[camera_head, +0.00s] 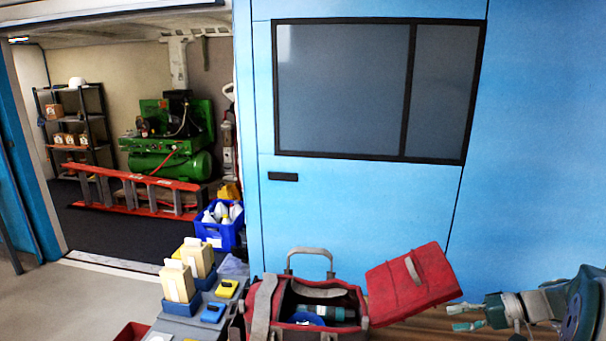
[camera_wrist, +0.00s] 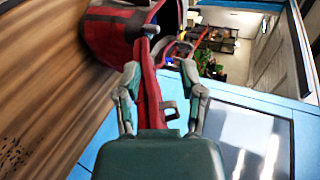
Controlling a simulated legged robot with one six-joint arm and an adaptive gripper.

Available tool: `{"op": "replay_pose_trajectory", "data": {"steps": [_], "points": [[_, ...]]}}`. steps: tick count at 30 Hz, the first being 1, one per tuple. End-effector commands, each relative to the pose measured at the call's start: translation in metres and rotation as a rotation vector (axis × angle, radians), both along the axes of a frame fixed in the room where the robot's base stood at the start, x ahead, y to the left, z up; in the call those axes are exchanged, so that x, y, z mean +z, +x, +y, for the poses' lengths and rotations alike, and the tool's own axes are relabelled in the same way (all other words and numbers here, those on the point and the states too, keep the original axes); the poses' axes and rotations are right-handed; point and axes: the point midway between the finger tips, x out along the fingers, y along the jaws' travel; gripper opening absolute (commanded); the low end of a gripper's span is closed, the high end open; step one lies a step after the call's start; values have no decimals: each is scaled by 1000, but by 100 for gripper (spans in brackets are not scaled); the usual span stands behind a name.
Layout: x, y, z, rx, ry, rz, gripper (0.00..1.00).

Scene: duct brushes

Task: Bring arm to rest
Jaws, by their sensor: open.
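My gripper (camera_head: 457,317) is at the lower right of the head view, its fingers pointing left, to the right of a red tool bag (camera_head: 362,301). In the wrist view my gripper (camera_wrist: 160,73) has its two fingers spread, with no object held between them. The bag's red lid (camera_head: 412,282) is folded open towards my gripper, with a visible gap between them. In the wrist view the lid (camera_wrist: 149,100) shows beyond and between the fingers, and the bag (camera_wrist: 112,35) lies farther off at the top.
The bag stands on a wooden surface (camera_wrist: 40,85), with a blue tub inside it. Left of it are cream boxes (camera_head: 178,281) in blue trays and yellow and blue items (camera_head: 226,289). A blue van side (camera_head: 365,210) rises close behind. A blue crate (camera_head: 218,236) holds white bottles.

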Motion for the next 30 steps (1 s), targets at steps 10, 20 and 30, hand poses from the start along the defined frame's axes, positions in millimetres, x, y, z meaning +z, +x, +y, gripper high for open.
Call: {"op": "replay_pose_trajectory", "data": {"steps": [10, 20, 30], "points": [[42, -51, 98, 118, -364, 115, 51], [62, -118, 154, 148, -713, 82, 51], [69, -183, 179, 112, -1020, -100, 51]]}}
